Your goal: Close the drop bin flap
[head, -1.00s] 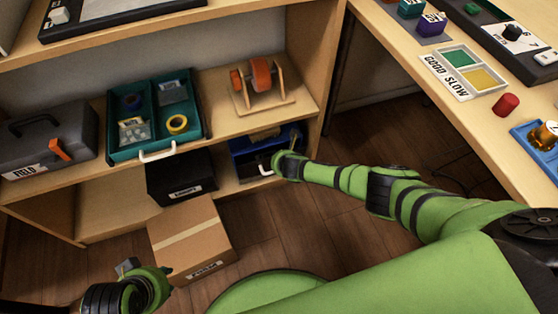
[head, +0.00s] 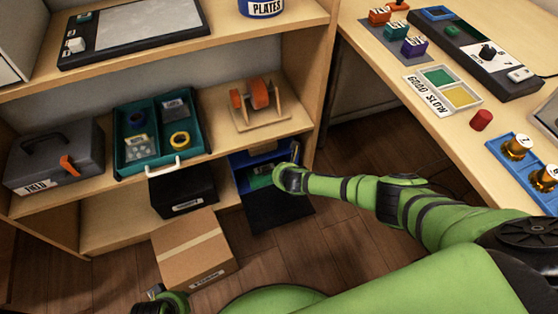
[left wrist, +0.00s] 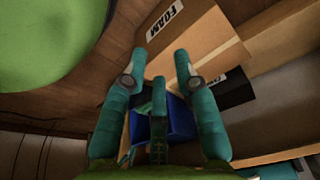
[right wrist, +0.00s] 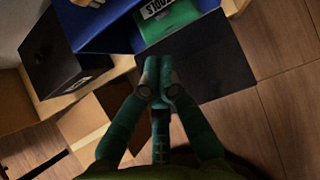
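The blue drop bin (head: 238,170) sits at the right end of the low shelf. Its black flap (head: 278,212) is open, lowered outward from the front edge. The bin also shows in the right wrist view (right wrist: 112,38), with the flap (right wrist: 205,68) folded out and a green labelled item (right wrist: 165,18) inside. My right gripper (head: 290,178) is at the bin's front, over the flap; its fingertips (right wrist: 159,72) are together with nothing visible between them. Contact with the flap is unclear. My left gripper (left wrist: 159,58) is open and empty, low at the head view's bottom edge.
A black box (head: 182,192) stands left of the bin, and a cardboard foam box (head: 195,250) is on the floor in front. A teal tray (head: 122,165) and grey toolbox (head: 50,155) are on the shelf above. Wooden floor is clear right of the flap.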

